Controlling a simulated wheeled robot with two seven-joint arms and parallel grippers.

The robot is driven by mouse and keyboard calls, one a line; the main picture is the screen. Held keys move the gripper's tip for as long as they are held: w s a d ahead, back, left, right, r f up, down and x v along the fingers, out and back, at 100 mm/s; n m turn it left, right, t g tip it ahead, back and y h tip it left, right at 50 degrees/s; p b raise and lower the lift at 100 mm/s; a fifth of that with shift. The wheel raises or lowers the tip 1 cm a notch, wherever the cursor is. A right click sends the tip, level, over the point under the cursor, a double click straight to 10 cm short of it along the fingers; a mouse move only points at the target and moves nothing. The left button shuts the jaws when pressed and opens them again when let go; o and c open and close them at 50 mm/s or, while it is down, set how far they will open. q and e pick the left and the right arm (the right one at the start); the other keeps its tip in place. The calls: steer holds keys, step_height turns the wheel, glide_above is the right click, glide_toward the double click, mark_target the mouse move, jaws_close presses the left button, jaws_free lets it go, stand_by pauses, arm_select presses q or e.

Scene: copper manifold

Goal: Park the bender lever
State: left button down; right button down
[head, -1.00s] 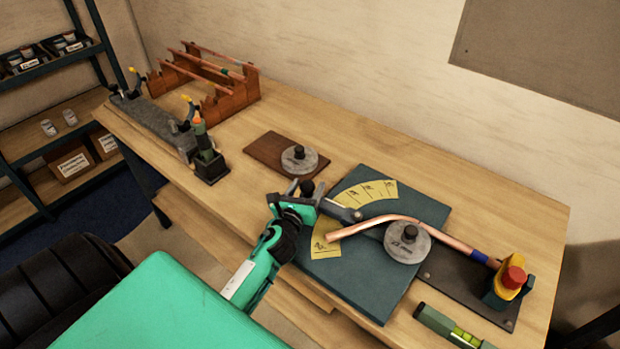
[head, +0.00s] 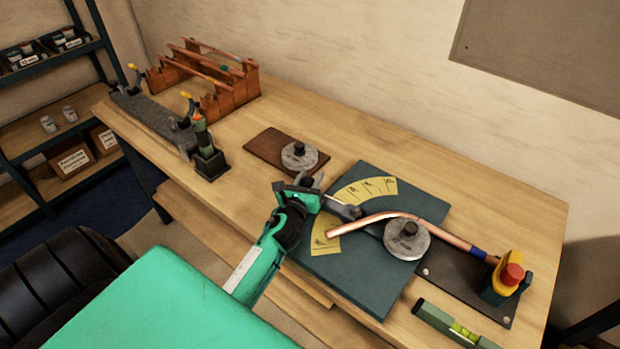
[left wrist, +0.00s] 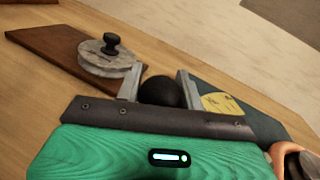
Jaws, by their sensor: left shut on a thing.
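The bender's dark blue base plate (head: 370,285) lies on the bench with yellow angle scale marks (head: 364,190) and a grey round former (head: 407,240). A bent copper tube (head: 372,219) runs across the former. The grey bender lever (head: 345,211) reaches out to the left from near the former. My left gripper (head: 306,188) is at the lever's outer end, shut on its black ball knob. In the left wrist view the knob (left wrist: 160,91) sits between the two fingers. My right gripper is not in view.
A brown board with a spare round former (head: 300,155) lies behind the gripper. A yellow clamp with a red knob (head: 513,274) stands at the tube's right end. A green level (head: 450,325) lies at the front edge. A wooden rack (head: 230,98) stands at the back left.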

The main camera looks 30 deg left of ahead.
arm_select(q)
steer(key=shift+w, duration=0.2)
